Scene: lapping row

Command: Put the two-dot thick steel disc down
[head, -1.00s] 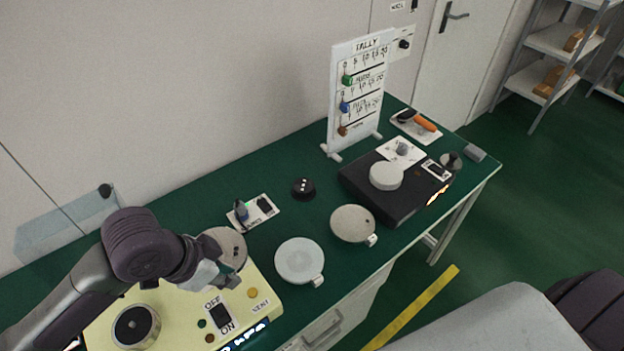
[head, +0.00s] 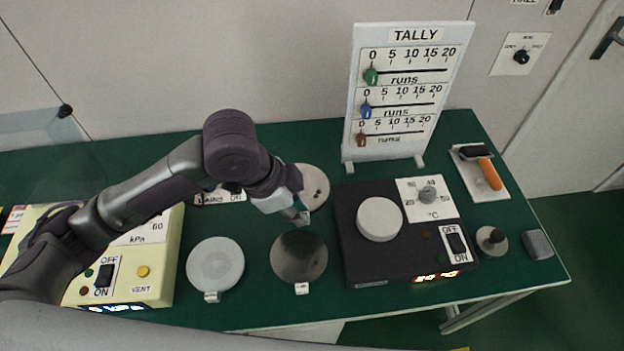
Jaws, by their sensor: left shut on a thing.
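My left gripper (head: 298,205) is shut on a grey steel disc (head: 314,184). It holds the disc by its near left edge, and the fingers hide part of it. Small dark marks show on the disc, but I cannot count them clearly. The disc appears above the bench, up and behind a round grey plate (head: 299,262) with a small white tag. That plate bears no disc and has a dark shadow over its upper part. A paler round plate (head: 215,265), also tagged and bare, lies to its left. My right gripper is not in view.
A black hotplate (head: 362,258) with a white round piece (head: 379,219) on top stands right of the plates. A tally board (head: 404,95) stands behind it. A cream pump box (head: 155,268) is at left. A knobbed weight (head: 491,239) and grey block (head: 537,244) lie far right.

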